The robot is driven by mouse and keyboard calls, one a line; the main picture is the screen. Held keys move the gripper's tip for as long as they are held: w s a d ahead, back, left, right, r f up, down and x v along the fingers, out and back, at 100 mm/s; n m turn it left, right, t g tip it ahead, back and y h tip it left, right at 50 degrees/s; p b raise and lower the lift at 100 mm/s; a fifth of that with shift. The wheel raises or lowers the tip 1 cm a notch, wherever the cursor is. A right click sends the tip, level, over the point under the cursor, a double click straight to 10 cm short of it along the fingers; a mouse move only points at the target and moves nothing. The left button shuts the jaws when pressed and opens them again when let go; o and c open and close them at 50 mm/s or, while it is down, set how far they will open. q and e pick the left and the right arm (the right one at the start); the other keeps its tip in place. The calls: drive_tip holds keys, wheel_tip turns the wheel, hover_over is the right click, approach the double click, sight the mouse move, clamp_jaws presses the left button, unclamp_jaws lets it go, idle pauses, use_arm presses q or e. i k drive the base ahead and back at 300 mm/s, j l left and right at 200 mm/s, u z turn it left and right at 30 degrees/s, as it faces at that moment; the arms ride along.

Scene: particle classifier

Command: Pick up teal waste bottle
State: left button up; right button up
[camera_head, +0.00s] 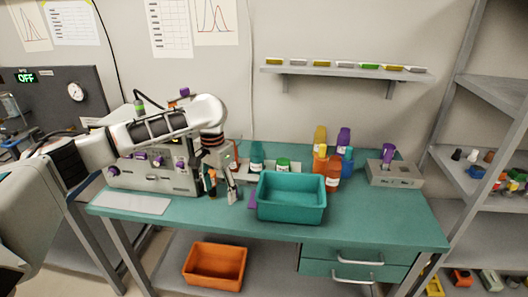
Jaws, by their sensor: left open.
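A teal bottle (257,154) stands upright on the bench, behind the left end of the teal tray. Its lower part is partly hidden by the tray. My left gripper (222,191) points down over the bench, to the left of the teal bottle and in front of the grey machine. It is open, with nothing seen between its fingers, and it is apart from the bottle. A blue-teal bottle (347,161) stands farther right among other bottles. My right gripper is out of the picture.
The teal tray (291,212) stands close to the right of my gripper. A green-capped container (283,164) is behind it. Yellow, purple and orange bottles (333,172) crowd its right end. The grey machine (150,170) fills the bench's left. The bench's front right is clear.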

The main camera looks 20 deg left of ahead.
sight(256, 151)
drive_tip(key=i, duration=1.05)
